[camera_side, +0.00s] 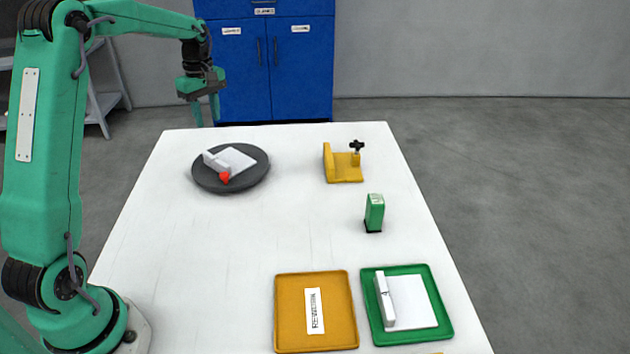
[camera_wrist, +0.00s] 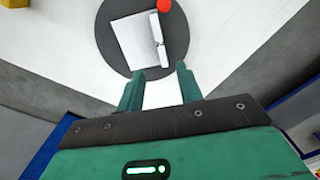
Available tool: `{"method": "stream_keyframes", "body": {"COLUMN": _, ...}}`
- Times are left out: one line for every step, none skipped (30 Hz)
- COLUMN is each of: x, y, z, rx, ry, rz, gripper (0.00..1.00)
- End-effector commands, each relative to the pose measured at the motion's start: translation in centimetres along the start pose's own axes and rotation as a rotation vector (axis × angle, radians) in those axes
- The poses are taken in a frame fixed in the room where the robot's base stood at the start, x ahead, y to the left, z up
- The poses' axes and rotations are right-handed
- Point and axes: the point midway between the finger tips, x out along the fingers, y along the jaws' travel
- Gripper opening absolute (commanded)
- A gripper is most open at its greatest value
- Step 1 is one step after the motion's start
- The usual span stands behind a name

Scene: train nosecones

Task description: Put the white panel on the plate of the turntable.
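A white panel (camera_side: 238,157) with a raised white strip along one edge lies flat on the dark grey round plate (camera_side: 204,178) of the turntable. A red knob or ball (camera_side: 225,177) is near the plate's front edge. In the wrist view the panel (camera_wrist: 132,42) rests within the plate (camera_wrist: 180,32), with the red piece (camera_wrist: 164,5) at the far side. A second, similar white panel (camera_side: 414,303) lies in the green tray (camera_side: 444,325). My gripper (camera_side: 205,112) is open and empty, beyond the table's back left edge, raised and apart from the plate. Its parted fingers show in the wrist view (camera_wrist: 160,82).
An orange tray (camera_side: 285,315) with a label is at the front, left of the green tray. A green block (camera_side: 375,210) and a yellow fixture (camera_side: 345,172) with a black knob stand on the right. A blue cabinet (camera_side: 290,70) is behind the table. The table's middle is clear.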

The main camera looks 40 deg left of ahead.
Motion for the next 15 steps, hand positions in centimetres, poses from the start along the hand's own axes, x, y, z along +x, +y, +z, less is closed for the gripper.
{"method": "stream_keyframes", "body": {"x": -0.1, "y": 0.0, "z": 0.1, "rx": 0.005, "ry": 0.001, "rz": 0.002, "gripper": 0.36}}
{"method": "stream_keyframes", "body": {"x": -0.2, "y": -0.1, "z": 0.2, "rx": 0.01, "ry": 0.002, "rz": 0.003, "gripper": 0.36}}
{"method": "stream_keyframes", "body": {"x": -0.4, "y": -0.1, "z": 0.4, "rx": 0.019, "ry": 0.003, "rz": 0.005, "gripper": 0.36}}
{"method": "stream_keyframes", "body": {"x": -0.6, "y": -0.2, "z": 0.7, "rx": 0.028, "ry": 0.004, "rz": 0.008, "gripper": 0.36}}
{"method": "stream_keyframes", "body": {"x": -0.8, "y": -0.2, "z": 0.9, "rx": 0.039, "ry": 0.006, "rz": 0.012, "gripper": 0.36}}
{"method": "stream_keyframes", "body": {"x": -1.1, "y": -0.3, "z": 1.3, "rx": 0.057, "ry": 0.01, "rz": 0.018, "gripper": 0.36}}
{"method": "stream_keyframes", "body": {"x": -1.4, "y": -0.5, "z": 1.7, "rx": 0.074, "ry": 0.012, "rz": 0.022, "gripper": 0.36}}
{"method": "stream_keyframes", "body": {"x": -1.8, "y": -0.6, "z": 2.1, "rx": 0.092, "ry": 0.015, "rz": 0.028, "gripper": 0.36}}
{"method": "stream_keyframes", "body": {"x": -2.2, "y": -0.8, "z": 2.6, "rx": 0.119, "ry": 0.02, "rz": 0.035, "gripper": 0.36}}
{"method": "stream_keyframes", "body": {"x": -2.6, "y": -1.1, "z": 3.1, "rx": 0.143, "ry": 0.023, "rz": 0.041, "gripper": 0.36}}
{"method": "stream_keyframes", "body": {"x": -3.1, "y": -1.3, "z": 3.7, "rx": 0.168, "ry": 0.028, "rz": 0.048, "gripper": 0.36}}
{"method": "stream_keyframes", "body": {"x": -3.6, "y": -1.6, "z": 4.5, "rx": 0.204, "ry": 0.034, "rz": 0.058, "gripper": 0.36}}
{"method": "stream_keyframes", "body": {"x": -4.0, "y": -1.9, "z": 5.1, "rx": 0.233, "ry": 0.039, "rz": 0.066, "gripper": 0.36}}
{"method": "stream_keyframes", "body": {"x": -4.5, "y": -2.2, "z": 5.7, "rx": 0.263, "ry": 0.044, "rz": 0.075, "gripper": 0.36}}
{"method": "stream_keyframes", "body": {"x": -5.0, "y": -2.7, "z": 6.5, "rx": 0.304, "ry": 0.051, "rz": 0.085, "gripper": 0.36}}
